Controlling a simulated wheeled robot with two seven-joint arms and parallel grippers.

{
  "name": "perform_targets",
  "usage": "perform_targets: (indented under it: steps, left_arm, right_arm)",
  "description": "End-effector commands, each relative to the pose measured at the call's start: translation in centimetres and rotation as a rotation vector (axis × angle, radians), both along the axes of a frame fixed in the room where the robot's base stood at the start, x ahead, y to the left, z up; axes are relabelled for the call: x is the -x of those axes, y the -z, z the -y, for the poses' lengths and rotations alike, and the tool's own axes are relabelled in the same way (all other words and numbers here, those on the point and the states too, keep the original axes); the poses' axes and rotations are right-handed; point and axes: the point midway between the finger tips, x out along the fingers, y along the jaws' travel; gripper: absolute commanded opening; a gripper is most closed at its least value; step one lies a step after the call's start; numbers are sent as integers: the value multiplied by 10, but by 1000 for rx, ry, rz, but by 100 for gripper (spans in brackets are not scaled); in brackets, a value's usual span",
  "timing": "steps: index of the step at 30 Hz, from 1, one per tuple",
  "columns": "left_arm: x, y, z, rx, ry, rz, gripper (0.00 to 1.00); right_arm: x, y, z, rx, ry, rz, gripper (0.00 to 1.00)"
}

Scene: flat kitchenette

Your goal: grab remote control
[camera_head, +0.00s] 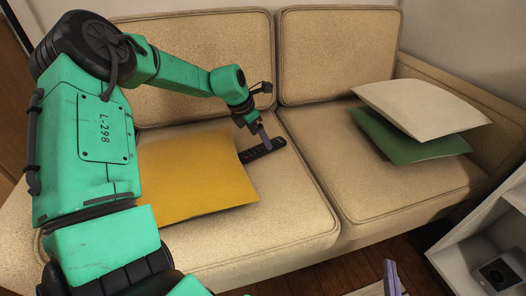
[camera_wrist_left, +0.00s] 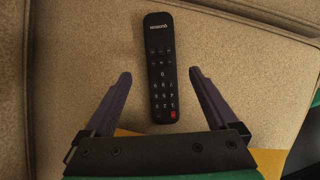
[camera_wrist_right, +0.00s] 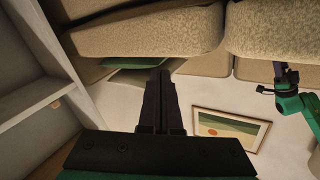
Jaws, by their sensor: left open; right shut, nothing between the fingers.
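A cream pillow (camera_head: 420,105) and a green pillow (camera_head: 410,143) lie on the right seat of the sofa (camera_head: 365,190). A white shelf (camera_head: 470,250) stands at lower right. The right seat's front is clear.

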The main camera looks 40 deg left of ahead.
Motion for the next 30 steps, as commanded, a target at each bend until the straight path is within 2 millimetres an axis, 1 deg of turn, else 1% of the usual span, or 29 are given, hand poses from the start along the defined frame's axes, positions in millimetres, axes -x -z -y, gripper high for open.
perform_targets:
  steps: [1,3,9,14,15,21,24,25,27,30]
  left_arm:
    - [-1,4,0,-2,1,-1,92]
    - [-1,6,1,-2,1,-1,92]
    - [-4,13,3,0,0,-1,92]
    - [-6,21,4,0,-1,-2,92]
    - [-7,22,4,0,-1,-2,92]
    - [-10,32,6,-1,1,-2,92]
    - [-12,35,7,0,0,0,92]
    - [-13,35,7,0,0,0,92]
    - [-13,36,7,0,0,0,92]
    - [-13,36,7,0,0,0,92]
  right_arm:
    - [-7,-12,1,-6,6,40,0]
    - [-15,-29,2,-14,14,91,0]
    - [-32,-80,7,-38,36,245,0]
    - [-40,-123,11,-60,54,371,0]
    - [-41,-134,12,-65,58,403,0]
    - [-42,-188,19,-93,78,563,0]
    - [-39,-210,22,-105,86,628,0]
    - [-39,-214,22,-107,88,641,0]
    - [-38,-221,23,-111,90,662,0]
    - [-37,-224,23,-113,91,668,0]
